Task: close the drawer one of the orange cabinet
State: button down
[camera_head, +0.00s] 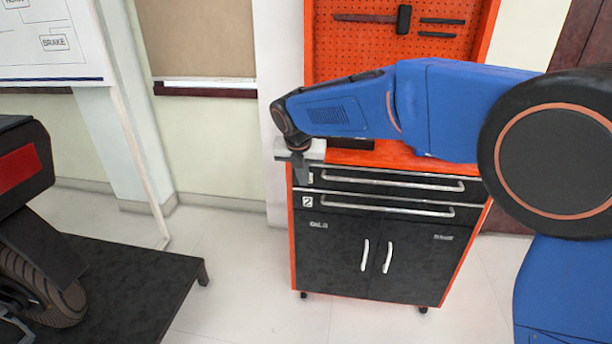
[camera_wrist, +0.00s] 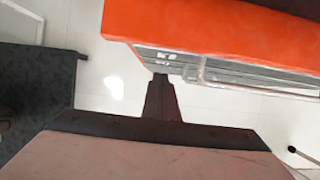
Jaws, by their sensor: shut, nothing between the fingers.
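The orange cabinet (camera_head: 292,235) stands against the wall under an orange pegboard. Its drawer one (camera_head: 340,183) is the top black drawer, with a long silver handle (camera_head: 392,181); any gap at its front is too small to tell. In the wrist view the orange top (camera_wrist: 215,30) overhangs the grey drawer front with its handle (camera_wrist: 250,88). My gripper (camera_head: 299,178) is shut and empty, pointing down at the left end of drawer one. In the wrist view its fingers (camera_wrist: 161,84) reach the drawer front's left part; I cannot tell whether they touch it.
Drawer two (camera_head: 340,203) and two black doors (camera_head: 335,250) with silver handles sit below drawer one. A dark platform (camera_head: 140,285) with a wheeled vehicle (camera_head: 30,230) stands at left. The floor between platform and cabinet is clear. A whiteboard (camera_head: 50,45) is at upper left.

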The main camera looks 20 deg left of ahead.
jog(key=s+v, duration=0.1)
jog(key=v, duration=0.9)
jog(key=s+d+r+m, duration=0.15)
jog(key=d+m, duration=0.75)
jog(key=d, duration=1)
jog(key=d+r+m, duration=0.2)
jog(key=d+m, duration=0.7)
jog(key=d, duration=1)
jog(key=s+d+f+m, duration=0.2)
jog(key=s+d+m, duration=0.3)
jog(key=d, duration=0.2)
jog(key=s+d+f+m, duration=0.1)
jog(key=s+d+m, duration=0.3)
jog(key=d, duration=0.4)
jog(key=s+d+f+m, duration=0.4)
jog(key=s+m, duration=0.2)
jog(key=s+d+f+m+h, duration=0.1)
jog(key=s+d+f+m, duration=0.3)
jog(key=s+f+m, duration=0.1)
jog(key=shift+s+d+m+t, duration=0.35)
jog(key=shift+s+m, duration=0.25)
jog(key=shift+s, duration=0.6)
